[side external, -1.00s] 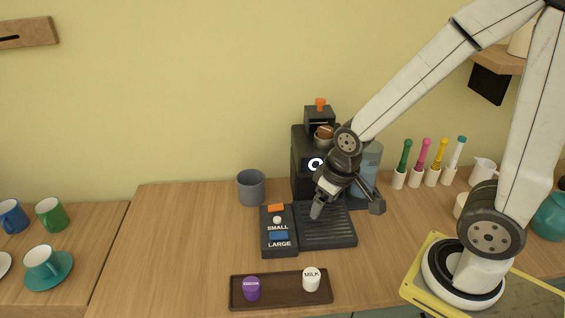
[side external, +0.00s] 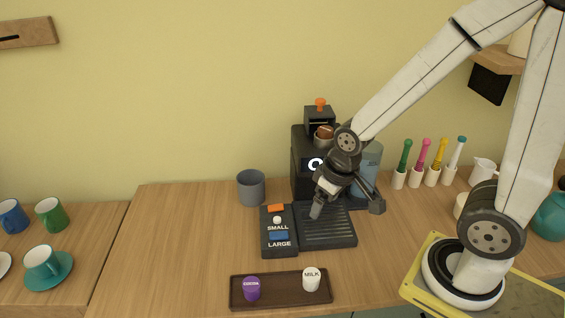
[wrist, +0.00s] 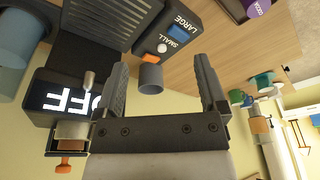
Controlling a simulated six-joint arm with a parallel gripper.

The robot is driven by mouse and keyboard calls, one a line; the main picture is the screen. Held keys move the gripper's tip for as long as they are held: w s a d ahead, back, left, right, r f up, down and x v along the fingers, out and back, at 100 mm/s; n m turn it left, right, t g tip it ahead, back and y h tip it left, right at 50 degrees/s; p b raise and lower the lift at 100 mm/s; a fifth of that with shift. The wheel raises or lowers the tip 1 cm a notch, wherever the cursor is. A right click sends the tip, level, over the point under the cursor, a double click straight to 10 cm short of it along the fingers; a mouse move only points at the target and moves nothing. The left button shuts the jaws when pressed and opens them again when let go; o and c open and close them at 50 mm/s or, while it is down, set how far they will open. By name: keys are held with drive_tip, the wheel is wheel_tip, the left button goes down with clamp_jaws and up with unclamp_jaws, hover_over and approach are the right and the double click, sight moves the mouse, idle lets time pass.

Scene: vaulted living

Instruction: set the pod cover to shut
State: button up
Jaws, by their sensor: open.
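The dark coffee machine (side external: 303,165) stands against the wall. Its black pod cover (side external: 318,118) with an orange knob (side external: 320,103) appears raised at the top. A brown pod (side external: 324,131) shows in the holder below it, partly behind my arm. In the wrist view the orange knob (wrist: 64,168) is at the lower left, near the lit OFF display (wrist: 68,98). My gripper (side external: 346,207) is open and empty, in front of the machine, above the drip tray and below the cover. Its fingers also show spread apart in the wrist view (wrist: 160,78).
A panel with SMALL and LARGE buttons (side external: 266,245) adjoins the drip tray (side external: 335,238). A grey cup (side external: 251,188) stands left of the machine. A brown tray (side external: 283,298) holds a purple pod and a white MILK pod. Coloured-handled tools (side external: 426,160) stand at right.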

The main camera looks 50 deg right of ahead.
drive_tip(key=shift+c, duration=0.8)
drive_tip(key=shift+g, duration=0.6)
drive_tip(key=w+d+r, duration=0.3)
drive_tip(key=w, duration=0.1)
drive_tip(key=w+d+r, duration=0.3)
drive_tip(key=w, duration=0.1)
drive_tip(key=w+d+r, duration=0.2)
drive_tip(key=w+d, duration=0.2)
drive_tip(key=w, duration=0.1)
drive_tip(key=shift+w+r, duration=0.1)
drive_tip(key=shift+r, duration=0.3)
drive_tip(key=shift+g, duration=0.6)
drive_tip(key=w+d+r, duration=0.1)
drive_tip(key=d+r, duration=0.2)
drive_tip(key=d, duration=0.1)
drive_tip(key=w+d+r, duration=0.2)
drive_tip(key=d+r, duration=0.1)
drive_tip(key=d, duration=0.1)
drive_tip(key=w+d+r, duration=0.1)
drive_tip(key=d+r, duration=0.2)
drive_tip(key=d, duration=0.1)
drive_tip(key=shift+w, duration=0.15)
drive_tip(key=shift+d+r, duration=0.4)
drive_tip(key=shift+f, duration=0.1)
